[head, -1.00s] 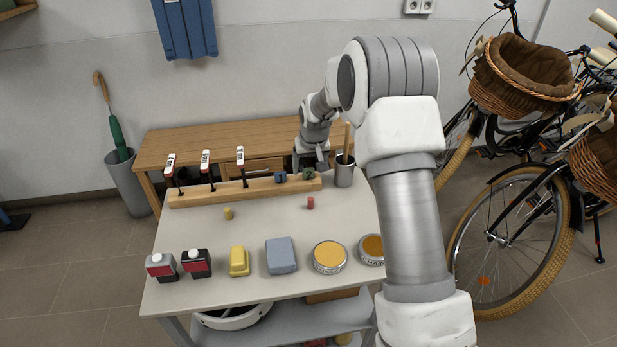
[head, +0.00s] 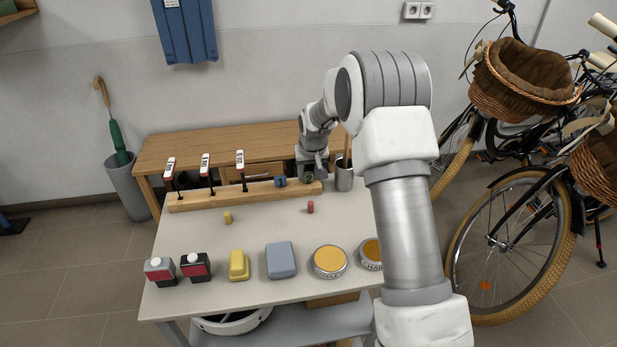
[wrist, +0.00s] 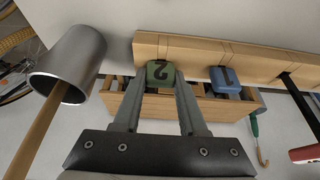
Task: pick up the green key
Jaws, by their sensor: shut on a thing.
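The green key (wrist: 160,70), marked 2, sits at the wooden rack in the wrist view. My gripper (wrist: 160,79) is shut on it, one finger on each side. In the head view my gripper (head: 312,172) is at the rack's right end, and the green key (head: 308,178) is mostly hidden behind the fingers. The blue key (wrist: 225,80), marked 1, stands beside it in the same rack and also shows in the head view (head: 280,181).
The wooden rack (head: 225,197) holds several upright red-and-white tools at its left. A metal cup (head: 344,180) with a wooden stick stands close right of my gripper. Small pegs, blocks and round tins lie on the white table (head: 260,222) in front.

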